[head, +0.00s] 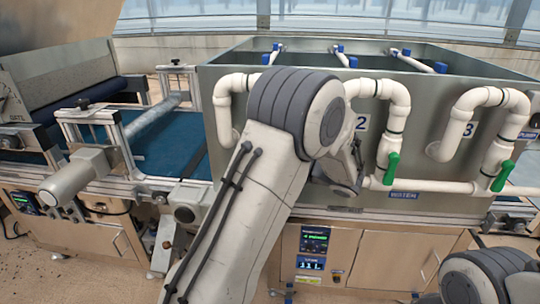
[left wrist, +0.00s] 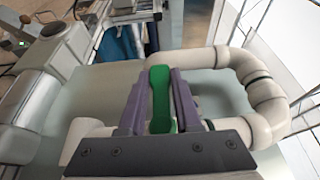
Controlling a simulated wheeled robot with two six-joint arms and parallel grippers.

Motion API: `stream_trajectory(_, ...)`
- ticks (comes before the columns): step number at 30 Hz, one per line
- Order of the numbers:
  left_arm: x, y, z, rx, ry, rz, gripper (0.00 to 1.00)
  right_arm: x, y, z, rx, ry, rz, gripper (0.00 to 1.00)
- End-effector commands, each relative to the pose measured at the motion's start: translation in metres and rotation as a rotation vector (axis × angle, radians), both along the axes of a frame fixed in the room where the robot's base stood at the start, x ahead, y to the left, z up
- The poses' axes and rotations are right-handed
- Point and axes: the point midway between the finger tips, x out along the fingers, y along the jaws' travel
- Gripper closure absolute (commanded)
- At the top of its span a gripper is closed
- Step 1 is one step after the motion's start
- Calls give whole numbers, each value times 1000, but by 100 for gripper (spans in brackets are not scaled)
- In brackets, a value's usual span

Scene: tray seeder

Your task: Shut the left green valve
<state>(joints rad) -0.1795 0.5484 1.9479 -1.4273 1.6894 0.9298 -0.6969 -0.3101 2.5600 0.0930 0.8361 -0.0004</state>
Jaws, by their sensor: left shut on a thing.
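In the left wrist view a green valve handle (left wrist: 159,112) lies between the two purple fingers of my left gripper (left wrist: 160,77), which is shut on it. The handle runs lengthwise between the fingers, in front of a white pipe bend (left wrist: 262,98). In the head view my left arm covers this valve and its handle; only part of the left gripper (head: 345,178) shows beside the arm. Two other green handles, the middle one (head: 391,168) and the right one (head: 503,175), hang tilted on their white pipes.
A grey metal tank (head: 430,200) carries the white pipes on its front. Below it is a wooden cabinet with a control panel (head: 314,240). A conveyor with a blue belt (head: 175,145) stands at left. Part of my right arm shows at bottom right.

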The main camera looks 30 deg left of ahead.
Motion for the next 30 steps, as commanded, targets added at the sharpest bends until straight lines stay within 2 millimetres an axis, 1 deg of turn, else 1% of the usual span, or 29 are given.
stream_trajectory(11,-1,2,2,9,4,3,100,0,0,0,0,0,0,100)
stream_trajectory(12,-1,2,2,9,3,3,53,0,0,0,0,0,0,100)
stream_trajectory(13,-1,1,2,8,3,3,41,0,0,0,0,0,0,100)
stream_trajectory(14,-1,1,2,8,3,3,38,0,0,0,0,0,0,100)
stream_trajectory(24,0,-2,0,6,2,1,38,0,0,-1,0,0,0,100)
stream_trajectory(26,0,-7,0,6,2,-1,38,0,0,-2,0,0,0,100)
stream_trajectory(29,1,-22,-1,5,1,-3,38,0,0,-5,0,0,0,100)
stream_trajectory(30,1,-30,-1,5,1,-4,38,0,0,-6,0,0,0,100)
